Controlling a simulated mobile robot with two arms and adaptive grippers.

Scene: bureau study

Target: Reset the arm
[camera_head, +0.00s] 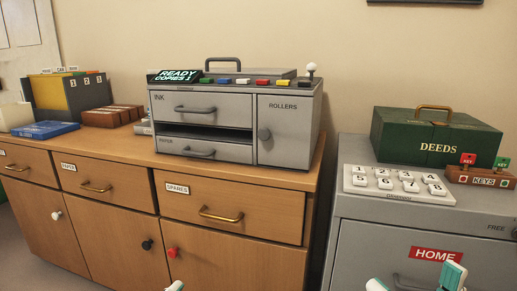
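My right gripper (415,279) is at the bottom right. Its two pale fingertips stand apart, with nothing visible between them, in front of the grey cabinet (372,235) with a red HOME label. Only one small tip of my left gripper (175,286) shows at the bottom edge, below the wooden sideboard's doors; the rest is out of frame. The grey copier (205,104) stands on the sideboard (135,147). A short lever with a white ball (312,68) stands upright at its top right. The copier's display (175,76) reads READY and COPIES with a number.
A green DEEDS box (400,135), a white numbered keypad (397,185) and a KEYS block (480,177) sit on the cabinet. Files (70,92), a blue book (45,130) and brown blocks (112,115) stand at left. Drawers and doors are shut.

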